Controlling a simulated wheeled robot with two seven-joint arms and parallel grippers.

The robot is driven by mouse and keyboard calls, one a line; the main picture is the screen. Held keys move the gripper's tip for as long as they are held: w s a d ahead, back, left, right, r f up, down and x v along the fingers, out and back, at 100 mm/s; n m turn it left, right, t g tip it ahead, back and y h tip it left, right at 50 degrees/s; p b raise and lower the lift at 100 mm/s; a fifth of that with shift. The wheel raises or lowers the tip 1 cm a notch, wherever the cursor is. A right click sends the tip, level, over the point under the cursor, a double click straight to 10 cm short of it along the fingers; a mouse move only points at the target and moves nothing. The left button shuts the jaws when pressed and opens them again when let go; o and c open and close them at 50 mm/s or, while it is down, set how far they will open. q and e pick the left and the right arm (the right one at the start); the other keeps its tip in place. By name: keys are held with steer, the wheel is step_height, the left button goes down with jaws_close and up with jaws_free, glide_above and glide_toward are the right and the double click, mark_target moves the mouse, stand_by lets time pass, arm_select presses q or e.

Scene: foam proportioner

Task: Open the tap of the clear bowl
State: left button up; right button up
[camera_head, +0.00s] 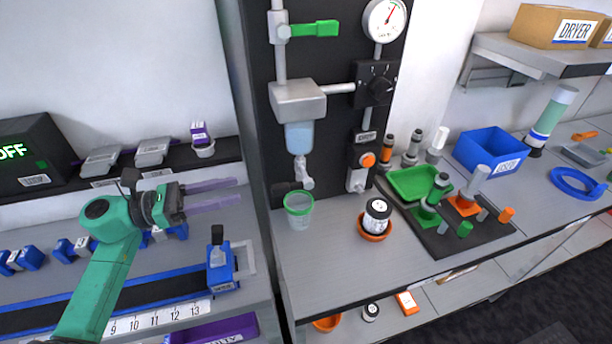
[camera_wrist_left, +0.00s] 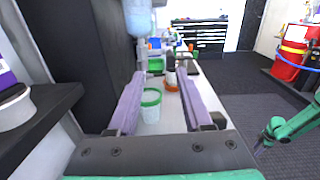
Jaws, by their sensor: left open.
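The clear bowl (camera_head: 299,136) hangs under a grey housing on the black panel and holds pale blue liquid. It also shows at the top of the left wrist view (camera_wrist_left: 138,18). Its small light-grey tap (camera_head: 302,174) is below it, above a green-rimmed clear cup (camera_head: 299,222). The cup also shows between my fingers in the left wrist view (camera_wrist_left: 150,108). My left gripper (camera_head: 240,191) is open and empty, its purple fingers pointing right, left of the tap and apart from it.
A green lever (camera_head: 315,28), a gauge (camera_head: 384,20) and a black knob box (camera_head: 376,84) are on the panel. A black-and-white jar (camera_head: 376,217) stands in an orange dish on the bench. A dark shelf (camera_head: 85,183) runs left of the panel. The bench front is clear.

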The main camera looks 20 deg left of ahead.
arm_select(q)
steer(key=p, duration=0.3)
glide_toward(295, 183)
steer(key=d+r, duration=0.1)
steer(key=shift+m+g, duration=0.3)
steer(key=shift+m, duration=0.1)
steer(key=p+x, duration=0.1)
steer(key=x, duration=0.3)
steer(key=p+x, duration=0.2)
steer(key=x, duration=0.2)
steer(key=shift+w, duration=0.5)
steer(key=shift+w+d+f+p, duration=0.1)
steer(key=shift+d+f+p, duration=0.05)
steer(key=shift+d+p, duration=0.15)
steer(key=shift+d+f, duration=0.1)
arm_select(e)
step_height(295, 183, up, 6)
steer(key=s, duration=0.2)
steer(key=shift+s+d, duration=0.25)
steer(key=shift+d, duration=0.05)
arm_select(q)
jaws_close()
arm_select(e)
steer(key=shift+s+r, duration=0.1)
steer(key=shift+a, duration=0.1)
